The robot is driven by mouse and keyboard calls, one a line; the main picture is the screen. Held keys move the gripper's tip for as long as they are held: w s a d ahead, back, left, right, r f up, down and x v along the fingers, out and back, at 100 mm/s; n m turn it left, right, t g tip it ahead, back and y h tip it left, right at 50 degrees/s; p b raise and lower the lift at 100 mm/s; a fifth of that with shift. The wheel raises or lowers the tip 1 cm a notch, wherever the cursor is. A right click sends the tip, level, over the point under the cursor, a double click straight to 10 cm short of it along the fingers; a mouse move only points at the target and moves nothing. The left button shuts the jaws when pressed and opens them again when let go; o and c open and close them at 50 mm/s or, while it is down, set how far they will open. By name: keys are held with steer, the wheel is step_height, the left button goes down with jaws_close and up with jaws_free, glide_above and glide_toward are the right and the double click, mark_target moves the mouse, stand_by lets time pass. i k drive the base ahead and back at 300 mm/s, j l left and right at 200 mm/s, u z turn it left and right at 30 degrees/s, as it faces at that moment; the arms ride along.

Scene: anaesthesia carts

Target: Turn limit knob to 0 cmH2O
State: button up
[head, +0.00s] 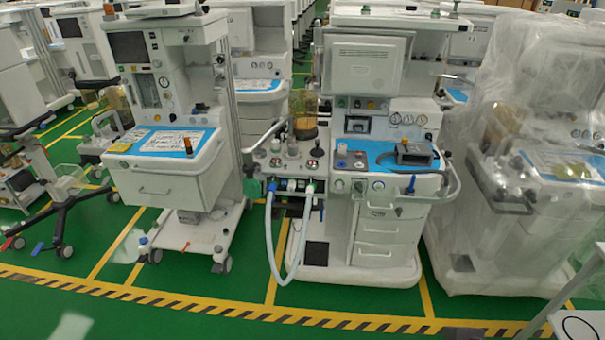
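The middle anaesthesia cart (375,205) faces me, with a white hose (270,245) looping down from its left side. Small knobs and ports (292,150) sit on the shelf at its left, below an amber bellows (303,112). The limit knob may be among them, but it is too small to tell which part it is, and no scale or setting is readable. My gripper is not in view.
Another cart (165,185) stands to the left, and a plastic-wrapped cart (535,180) stands close on the right. Green floor (190,325) with a yellow-black stripe (250,311) is clear in front.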

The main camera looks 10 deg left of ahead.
mark_target(292, 149)
steer(key=i+j+u, duration=0.4)
steer(key=i, duration=0.2)
steer(key=i+u, duration=0.4)
steer(key=i, duration=0.2)
steer(key=i+l+u, duration=0.15)
steer(key=i+u, duration=0.25)
steer(key=i, duration=0.2)
steer(key=i+l+u, duration=0.4)
steer(key=i, duration=0.2)
steer(key=j, duration=0.1)
